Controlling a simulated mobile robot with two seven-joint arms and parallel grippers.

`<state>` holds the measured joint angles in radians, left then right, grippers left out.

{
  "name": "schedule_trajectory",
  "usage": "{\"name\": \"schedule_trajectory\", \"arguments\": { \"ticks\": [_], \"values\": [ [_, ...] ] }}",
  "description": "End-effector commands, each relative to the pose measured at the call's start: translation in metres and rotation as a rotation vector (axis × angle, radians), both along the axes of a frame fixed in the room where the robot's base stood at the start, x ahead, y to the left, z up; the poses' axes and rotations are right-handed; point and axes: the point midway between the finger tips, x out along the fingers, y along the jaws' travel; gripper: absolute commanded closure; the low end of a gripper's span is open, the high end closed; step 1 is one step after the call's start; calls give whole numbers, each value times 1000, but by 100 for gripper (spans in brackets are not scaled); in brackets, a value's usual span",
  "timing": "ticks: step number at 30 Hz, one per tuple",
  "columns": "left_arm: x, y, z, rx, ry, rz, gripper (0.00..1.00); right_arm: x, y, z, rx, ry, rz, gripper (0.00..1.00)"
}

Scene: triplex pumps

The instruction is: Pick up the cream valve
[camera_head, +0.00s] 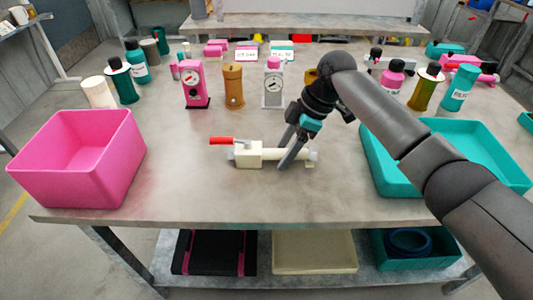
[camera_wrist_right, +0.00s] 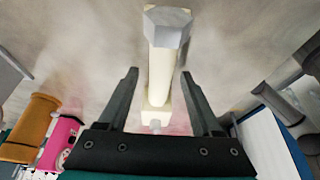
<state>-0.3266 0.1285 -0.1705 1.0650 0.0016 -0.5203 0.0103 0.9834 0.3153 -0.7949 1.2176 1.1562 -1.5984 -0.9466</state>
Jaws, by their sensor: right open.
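The cream valve (camera_head: 249,154) lies on the table near its front middle, with a red handle (camera_head: 221,141) pointing left. My right gripper (camera_head: 284,158) is open, reaching down at the valve's right-hand pipe section. In the right wrist view, the valve's cream pipe (camera_wrist_right: 162,78) with its grey hexagonal end (camera_wrist_right: 167,25) runs between the two open fingers (camera_wrist_right: 160,80), with a gap on each side. The red handle is not clear in the wrist view. My left gripper is not in view.
A pink bin (camera_head: 75,165) stands at the left and a teal tray (camera_head: 385,172) at the right, partly behind my right arm. A pink gauge unit (camera_head: 194,84), a brown cylinder (camera_head: 233,88) and a grey gauge unit (camera_head: 273,85) stand behind the valve. The table left of the valve is clear.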

Motion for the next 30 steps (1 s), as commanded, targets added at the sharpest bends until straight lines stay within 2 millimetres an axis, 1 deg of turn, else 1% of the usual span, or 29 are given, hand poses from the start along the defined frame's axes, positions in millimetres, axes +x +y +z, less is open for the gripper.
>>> {"name": "schedule_trajectory", "arguments": {
  "ticks": [9,10,27,30],
  "values": [
    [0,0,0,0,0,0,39,0,0,-1,0,0,0,34],
    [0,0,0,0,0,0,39,0,0,-1,0,0,0,35],
    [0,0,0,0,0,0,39,0,0,-1,0,0,0,99],
    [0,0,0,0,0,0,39,0,0,-1,0,1,0,100]
  ]
}}
